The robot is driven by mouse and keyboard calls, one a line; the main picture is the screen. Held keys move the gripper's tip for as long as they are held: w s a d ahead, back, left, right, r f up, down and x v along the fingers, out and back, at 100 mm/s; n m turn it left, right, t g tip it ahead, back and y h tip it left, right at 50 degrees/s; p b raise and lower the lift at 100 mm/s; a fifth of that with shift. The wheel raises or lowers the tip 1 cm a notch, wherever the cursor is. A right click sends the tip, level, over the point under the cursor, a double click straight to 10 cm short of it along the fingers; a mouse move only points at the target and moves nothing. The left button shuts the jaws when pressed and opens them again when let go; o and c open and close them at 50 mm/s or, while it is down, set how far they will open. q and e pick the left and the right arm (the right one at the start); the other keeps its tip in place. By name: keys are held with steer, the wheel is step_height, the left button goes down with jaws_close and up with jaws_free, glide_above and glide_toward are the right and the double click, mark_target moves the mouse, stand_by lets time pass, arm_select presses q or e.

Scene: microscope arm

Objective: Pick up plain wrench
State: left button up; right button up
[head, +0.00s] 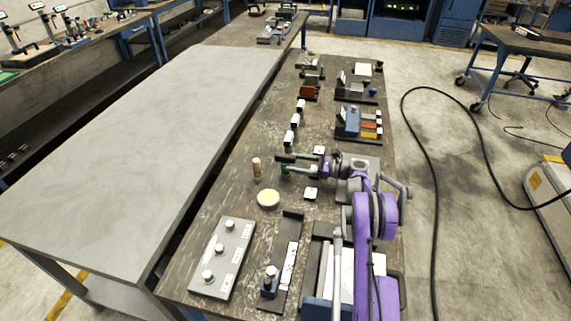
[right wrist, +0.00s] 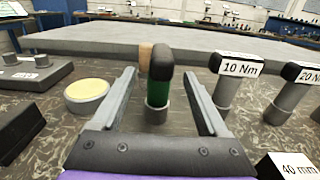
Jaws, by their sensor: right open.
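An upright tool with a black rounded top and a green body (right wrist: 160,95) stands in a grey round holder. It carries no label that I can see, and I take it to be the plain wrench; it also shows as a small green spot in the head view (head: 284,169). My right gripper (head: 282,163) is open, its fingers pointing left across the bench. In the right wrist view the two fingers (right wrist: 160,76) lie on either side of the green tool, with a gap visible on both sides. My left gripper is not in view.
A wooden-handled tool (right wrist: 145,56) stands just behind the green one. Black-topped grey tools labelled 10 Nm (right wrist: 233,80) and 20 Nm (right wrist: 293,92) stand to its right. A round pale-yellow dish (right wrist: 87,91) lies left. A grey table (head: 130,130) adjoins the bench.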

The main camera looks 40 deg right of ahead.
mark_target(285, 161)
steer(key=x, duration=0.4)
steer(key=shift+w+p, duration=0.1)
steer(key=shift+p, duration=0.2)
steer(key=c, duration=0.4)
jaws_close()
